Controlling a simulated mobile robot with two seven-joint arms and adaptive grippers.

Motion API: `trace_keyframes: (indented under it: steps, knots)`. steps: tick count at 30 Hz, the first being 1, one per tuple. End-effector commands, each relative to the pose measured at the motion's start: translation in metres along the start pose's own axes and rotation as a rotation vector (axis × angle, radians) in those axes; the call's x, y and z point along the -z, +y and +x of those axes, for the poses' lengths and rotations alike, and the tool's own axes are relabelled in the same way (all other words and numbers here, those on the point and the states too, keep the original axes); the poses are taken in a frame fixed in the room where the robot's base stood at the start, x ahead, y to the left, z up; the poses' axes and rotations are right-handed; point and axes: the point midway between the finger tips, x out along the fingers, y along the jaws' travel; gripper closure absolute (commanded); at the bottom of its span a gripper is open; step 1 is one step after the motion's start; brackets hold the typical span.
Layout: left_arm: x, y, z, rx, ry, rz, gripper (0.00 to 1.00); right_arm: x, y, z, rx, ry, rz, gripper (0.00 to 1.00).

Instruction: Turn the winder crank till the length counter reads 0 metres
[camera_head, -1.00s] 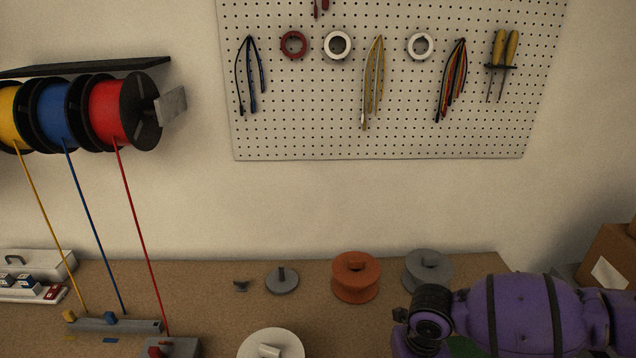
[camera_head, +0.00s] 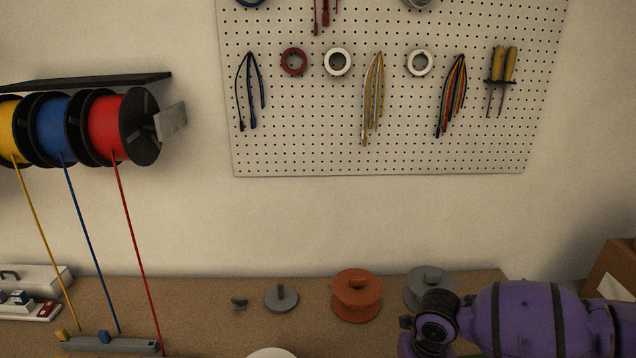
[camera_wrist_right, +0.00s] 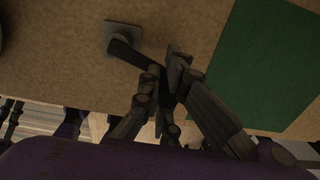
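No length counter or reading can be made out. In the right wrist view a dark bar (camera_wrist_right: 124,50) runs from a small grey square block (camera_wrist_right: 124,36) on the brown bench towards my right gripper (camera_wrist_right: 163,65); I cannot tell if it is the winder crank. The fingers stand around the bar's near end, and whether they grip it is unclear. In the head view only my purple right arm shows, at lower right; its gripper is out of that picture. A white disc (camera_head: 270,352) is cut off at the bottom edge. My left gripper is not in view.
Yellow, blue and red wire spools (camera_head: 107,128) hang at left, their wires running down to a grey guide bar (camera_head: 110,344). An orange spool (camera_head: 357,296) and a grey spool (camera_head: 428,286) stand on the bench. A green mat (camera_wrist_right: 265,65) lies right in the wrist view.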

Motion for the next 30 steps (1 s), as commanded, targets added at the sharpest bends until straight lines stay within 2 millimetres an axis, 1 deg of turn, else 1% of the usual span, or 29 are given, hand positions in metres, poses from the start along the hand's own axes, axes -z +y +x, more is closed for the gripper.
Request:
trace_keyframes:
  steps: [1, 4, 14, 24, 30]
  knots:
    - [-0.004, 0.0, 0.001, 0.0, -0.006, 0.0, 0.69, -0.004, -0.002, 0.002, 0.002, 0.0, 0.001, 1.0]
    - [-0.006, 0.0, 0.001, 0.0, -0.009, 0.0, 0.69, -0.009, -0.004, 0.001, 0.002, -0.001, 0.0, 1.0]
    - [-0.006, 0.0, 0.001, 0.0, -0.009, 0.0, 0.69, -0.011, -0.004, 0.0, 0.002, -0.001, 0.0, 1.0]
    - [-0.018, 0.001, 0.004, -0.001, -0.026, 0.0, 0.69, -0.031, -0.003, 0.001, 0.001, -0.001, 0.0, 1.0]
    - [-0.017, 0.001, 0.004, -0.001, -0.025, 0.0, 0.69, -0.032, -0.003, 0.0, 0.001, -0.002, -0.001, 1.0]
